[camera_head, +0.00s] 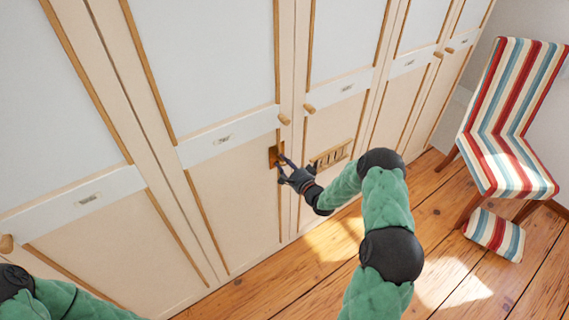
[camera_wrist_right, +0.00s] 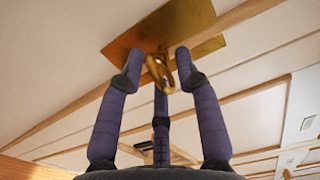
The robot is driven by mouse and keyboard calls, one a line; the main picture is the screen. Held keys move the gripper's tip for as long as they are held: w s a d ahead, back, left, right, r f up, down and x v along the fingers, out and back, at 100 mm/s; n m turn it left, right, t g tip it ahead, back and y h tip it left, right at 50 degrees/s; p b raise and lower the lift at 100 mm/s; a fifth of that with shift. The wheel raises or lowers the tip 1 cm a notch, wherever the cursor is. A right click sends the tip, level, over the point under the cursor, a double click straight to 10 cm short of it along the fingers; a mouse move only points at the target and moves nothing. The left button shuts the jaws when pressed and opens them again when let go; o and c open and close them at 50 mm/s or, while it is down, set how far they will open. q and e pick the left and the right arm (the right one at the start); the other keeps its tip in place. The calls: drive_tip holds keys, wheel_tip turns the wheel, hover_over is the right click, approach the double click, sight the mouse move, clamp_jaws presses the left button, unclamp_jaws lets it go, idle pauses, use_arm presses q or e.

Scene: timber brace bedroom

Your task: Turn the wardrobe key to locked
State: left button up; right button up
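The wardrobe (camera_head: 235,190) fills the left and middle of the head view, with pale panelled doors closed. A brass lock plate (camera_head: 273,154) sits on one door below a round knob. My right gripper (camera_head: 284,169) is at this plate. In the right wrist view, the brass key (camera_wrist_right: 158,74) stands out from the lock plate (camera_wrist_right: 168,25), its ring-shaped bow between the fingertips of my right gripper (camera_wrist_right: 158,70). The fingers are spread on both sides of the bow, with visible gaps. My left gripper is out of view; only part of my left arm shows.
A slatted wooden piece (camera_head: 332,155) is beside my right wrist against the wardrobe front. A striped chair (camera_head: 505,130) stands at the right, with a striped cushioned piece (camera_head: 495,234) low beside it. The plank floor (camera_head: 300,285) in front is mostly clear.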

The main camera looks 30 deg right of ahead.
drive_tip(key=shift+s, duration=0.1)
drive_tip(key=s, duration=1.1)
drive_tip(key=shift+s+d, duration=0.4)
drive_tip(key=shift+d, duration=0.05)
